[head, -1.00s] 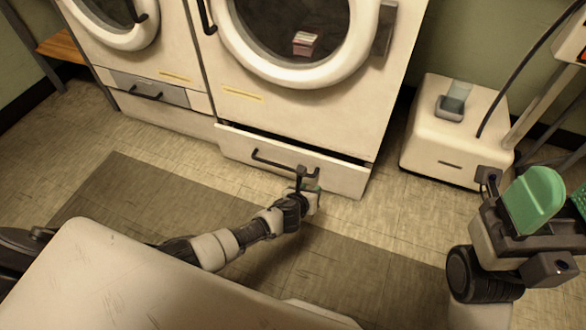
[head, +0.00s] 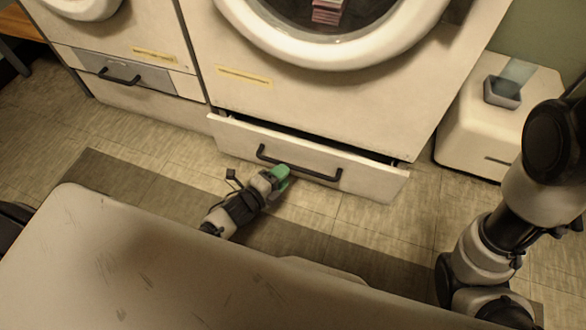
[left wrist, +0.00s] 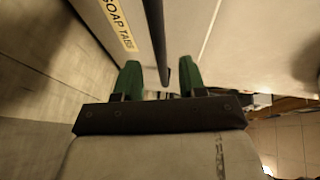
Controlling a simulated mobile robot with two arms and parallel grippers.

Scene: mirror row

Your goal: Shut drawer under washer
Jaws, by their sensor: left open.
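The white drawer (head: 225,132) under the right-hand washer (head: 300,105) stands partly open, with a dark gap along its top edge. Its black bar handle (head: 318,174) runs across the front. My left gripper (head: 283,172) is at the drawer front, its green fingertip overlapping the handle near the middle; whether it touches is unclear. In the left wrist view, the two green fingers of my left gripper (left wrist: 160,80) are apart. A dark bar (left wrist: 157,40) reaches down between them; I cannot tell whether it is the handle or the gap. My right gripper is out of view.
A closed drawer (head: 140,108) with a black handle sits under the left washer. A white box (head: 480,135) with a small grey cup (head: 502,92) stands to the right. A dark floor mat (head: 95,165) lies in front. A "SOAP TABS" label (left wrist: 118,22) shows up close.

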